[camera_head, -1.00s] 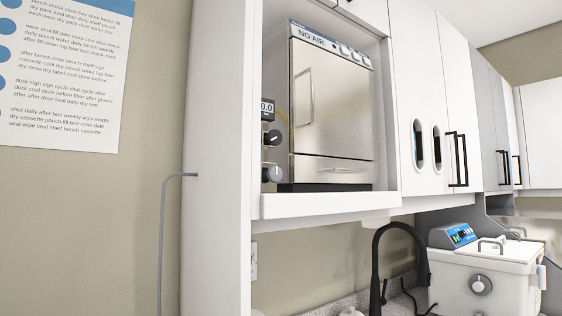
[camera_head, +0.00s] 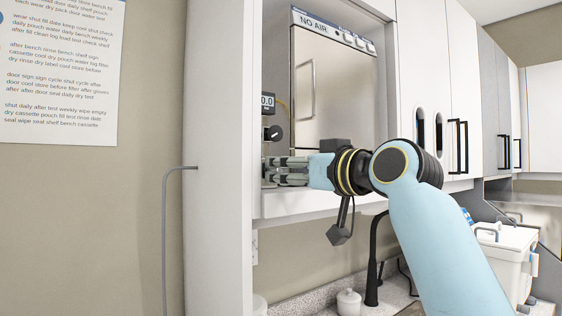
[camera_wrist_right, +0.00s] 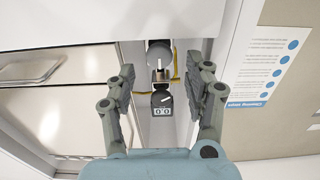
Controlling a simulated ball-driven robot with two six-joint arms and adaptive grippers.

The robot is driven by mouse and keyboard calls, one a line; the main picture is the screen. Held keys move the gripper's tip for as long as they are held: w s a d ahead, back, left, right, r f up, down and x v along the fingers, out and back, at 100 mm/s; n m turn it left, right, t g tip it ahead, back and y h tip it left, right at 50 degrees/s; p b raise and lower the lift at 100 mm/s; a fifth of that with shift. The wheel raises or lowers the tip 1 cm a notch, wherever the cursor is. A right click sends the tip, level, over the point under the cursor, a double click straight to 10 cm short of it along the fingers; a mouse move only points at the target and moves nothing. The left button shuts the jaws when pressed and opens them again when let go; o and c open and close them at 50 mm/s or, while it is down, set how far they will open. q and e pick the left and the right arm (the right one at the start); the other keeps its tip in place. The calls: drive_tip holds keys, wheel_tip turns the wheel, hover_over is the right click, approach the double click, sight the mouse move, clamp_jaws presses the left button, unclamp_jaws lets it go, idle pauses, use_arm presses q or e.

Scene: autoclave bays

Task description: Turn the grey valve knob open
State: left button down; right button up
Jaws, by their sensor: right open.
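The grey valve knob (camera_wrist_right: 158,52) shows in the right wrist view, near the top middle, with a light pointer mark on it. In the head view it is hidden behind my right gripper (camera_head: 269,171). That gripper reaches in from the right, at the lower left of the autoclave bay. In the wrist view, my right gripper (camera_wrist_right: 160,70) is open, its fingers apart on either side of the grey knob's line; I cannot tell whether they touch it. The black knob (camera_head: 272,133) sits above the gripper in the head view, below the gauge display (camera_head: 267,104). My left gripper is not in view.
The autoclave (camera_head: 335,90), marked NO AIR, stands right of the knobs. The bay's white side panel (camera_head: 222,150) is close on the left and its front ledge (camera_head: 285,205) lies below my gripper. A yellow tube (camera_wrist_right: 145,91) runs near the knobs.

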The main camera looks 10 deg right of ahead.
sight(277, 170)
drive_tip(key=shift+p+x, duration=0.35)
drive_tip(key=shift+x, duration=1.15)
clamp_jaws()
drive_tip(key=n+b, duration=0.2)
drive_tip(key=n, duration=0.1)
drive_tip(key=shift+f+b, duration=0.25)
drive_tip(key=shift+b, duration=0.05)
drive_tip(key=shift+n+b, duration=0.6)
drive_tip(key=shift+n, duration=0.5)
drive_tip(key=shift+r+n, duration=0.15)
drive_tip(key=shift+n, duration=0.15)
